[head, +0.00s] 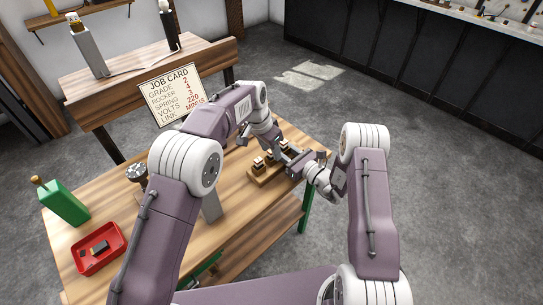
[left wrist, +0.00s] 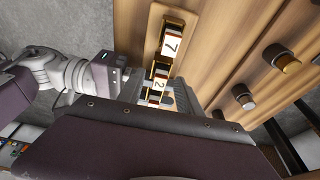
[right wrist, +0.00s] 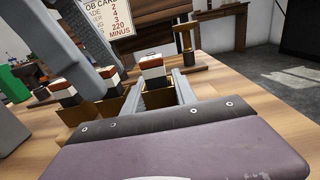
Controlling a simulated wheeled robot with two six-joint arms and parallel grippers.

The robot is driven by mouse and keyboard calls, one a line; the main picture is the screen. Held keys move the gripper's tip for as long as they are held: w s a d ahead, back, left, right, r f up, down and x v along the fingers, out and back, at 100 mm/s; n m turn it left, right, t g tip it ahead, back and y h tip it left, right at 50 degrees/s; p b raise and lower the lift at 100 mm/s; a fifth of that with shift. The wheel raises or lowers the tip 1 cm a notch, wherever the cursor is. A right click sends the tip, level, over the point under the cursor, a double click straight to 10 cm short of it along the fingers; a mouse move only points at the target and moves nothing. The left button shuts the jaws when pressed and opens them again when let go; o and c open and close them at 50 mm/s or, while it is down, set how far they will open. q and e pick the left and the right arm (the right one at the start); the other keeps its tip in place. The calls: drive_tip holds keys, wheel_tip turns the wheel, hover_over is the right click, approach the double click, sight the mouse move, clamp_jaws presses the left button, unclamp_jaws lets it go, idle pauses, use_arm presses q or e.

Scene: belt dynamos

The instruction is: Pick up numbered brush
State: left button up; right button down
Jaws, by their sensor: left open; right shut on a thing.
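A wooden rack (head: 262,175) on the bench holds several upright numbered brushes with brown tops and white bands. In the left wrist view one brush (left wrist: 172,45) reads 7 and another brush (left wrist: 159,84) reads 2. My right gripper (right wrist: 157,92) is shut on a brush (right wrist: 152,66) near one end of the row; its number cannot be read in the right wrist view. Two other brushes stand to its left there. My left gripper (head: 281,146) is open above the rack, its fingers close to the brushes. The job card (head: 176,94) reads grade 2.
A red tray (head: 122,254) with dark pieces and a green bottle (head: 66,203) stand at the bench's left end. A raised wooden shelf (head: 150,72) lies behind.

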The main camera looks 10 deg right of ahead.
use_arm(q)
clamp_jaws()
idle(1.4)
